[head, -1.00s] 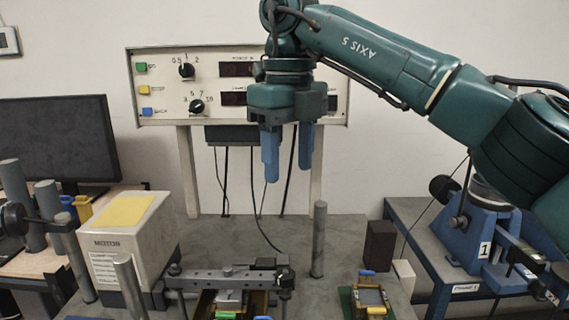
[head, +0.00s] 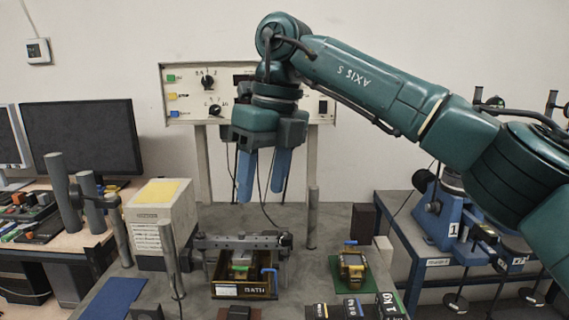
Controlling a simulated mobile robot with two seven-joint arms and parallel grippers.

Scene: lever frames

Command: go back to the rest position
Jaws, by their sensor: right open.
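My right gripper (head: 262,178) is in the head view, its arm coming in from the right. Its two blue fingers point down, parted and empty, in the air in front of the control panel. It hangs above the grey table (head: 335,222), over the lever frame (head: 243,243) with its dark crossbar. A tray (head: 245,290) with small coloured parts sits under that bar. My left gripper is not in view.
A grey box with a yellow top (head: 160,215) stands at the left. A yellow device on a green mat (head: 348,272) lies at the right. A thin grey post (head: 312,220) stands behind. A blue clamp (head: 445,215) is on the side bench. Dark labelled blocks (head: 355,308) line the front.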

